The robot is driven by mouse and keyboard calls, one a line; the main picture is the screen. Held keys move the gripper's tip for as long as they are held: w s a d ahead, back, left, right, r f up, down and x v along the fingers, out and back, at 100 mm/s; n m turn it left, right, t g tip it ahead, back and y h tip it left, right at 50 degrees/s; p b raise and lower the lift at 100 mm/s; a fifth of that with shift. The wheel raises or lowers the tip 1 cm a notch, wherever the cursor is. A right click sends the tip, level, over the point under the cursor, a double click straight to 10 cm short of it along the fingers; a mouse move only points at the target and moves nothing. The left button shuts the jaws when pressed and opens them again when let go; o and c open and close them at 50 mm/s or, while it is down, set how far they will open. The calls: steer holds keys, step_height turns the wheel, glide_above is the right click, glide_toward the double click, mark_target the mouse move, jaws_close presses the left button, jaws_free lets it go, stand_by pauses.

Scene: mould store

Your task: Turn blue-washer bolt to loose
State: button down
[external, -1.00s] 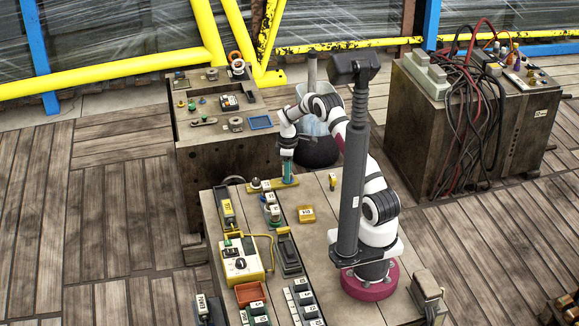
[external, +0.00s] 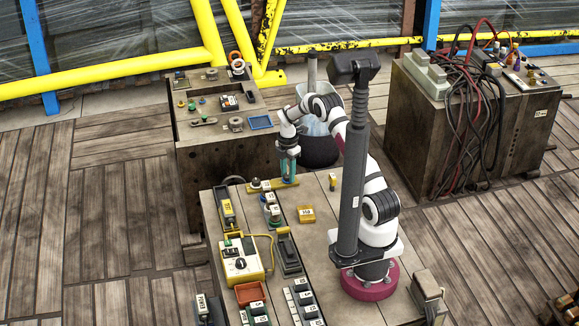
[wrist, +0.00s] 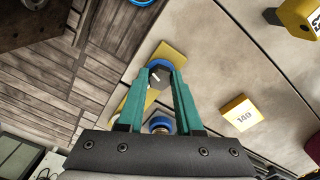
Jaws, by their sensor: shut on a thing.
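The blue-washer bolt has a dark hexagonal head (wrist: 159,76) with a pale line on it, and its blue washer (wrist: 160,63) shows behind the head. It stands at one end of a yellow plate (wrist: 171,51); in the external view the plate (external: 268,185) lies at the bench's far edge. My gripper (wrist: 160,78) has teal fingers shut on the bolt head from both sides. In the external view my gripper (external: 289,178) points down at the plate's right end and hides the bolt. A knob (external: 255,183) stands at the plate's left end.
A yellow block marked 140 (wrist: 238,115) lies on the bench right of my gripper. A round part with a blue ring (wrist: 160,124) shows between the finger bases. Several labelled parts and a yellow meter box (external: 241,262) stand on the bench's left side.

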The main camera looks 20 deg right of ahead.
mark_target(288, 175)
steer(key=shift+f+n, duration=0.1)
steer(key=shift+n, duration=1)
steer(key=c, duration=0.6)
jaws_free()
steer(key=shift+o, duration=0.2)
step_height(288, 175, up, 16)
